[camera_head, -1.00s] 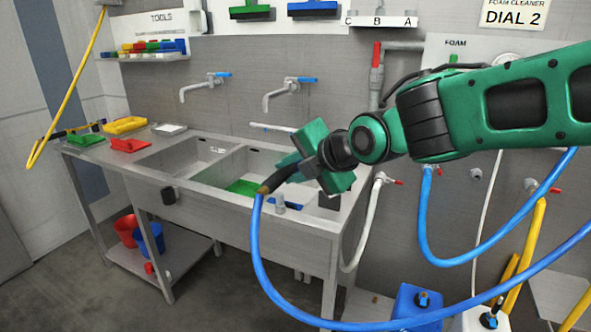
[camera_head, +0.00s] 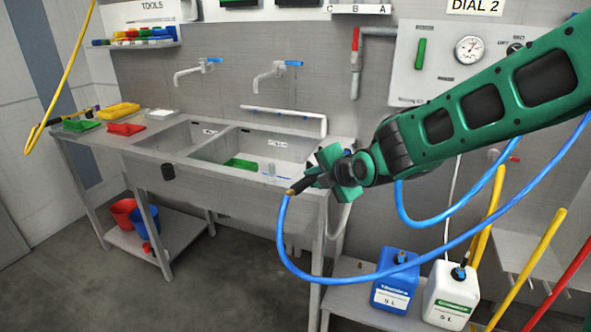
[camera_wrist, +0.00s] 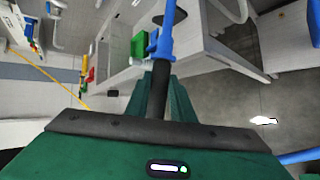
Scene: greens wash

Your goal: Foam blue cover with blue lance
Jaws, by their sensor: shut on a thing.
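My gripper (camera_head: 322,174) is shut on the blue lance (camera_head: 302,184), over the front right corner of the sink unit. The lance has a dark grip, a brass-coloured end pointing left and a blue hose (camera_head: 288,245) hanging in a loop. In the wrist view the lance's dark shaft (camera_wrist: 160,88) lies between the green fingers, with a blue part beyond. A thin blue strip shows in the right basin near the gripper; I cannot tell whether it is the blue cover. A green item (camera_head: 240,163) lies in the same basin.
The steel sink unit (camera_head: 230,190) has two basins under two taps. A red tray (camera_head: 125,129) and a yellow tray (camera_head: 117,110) stand at its left end. Blue (camera_head: 394,285) and white (camera_head: 449,295) canisters stand low at right, near leaning yellow poles.

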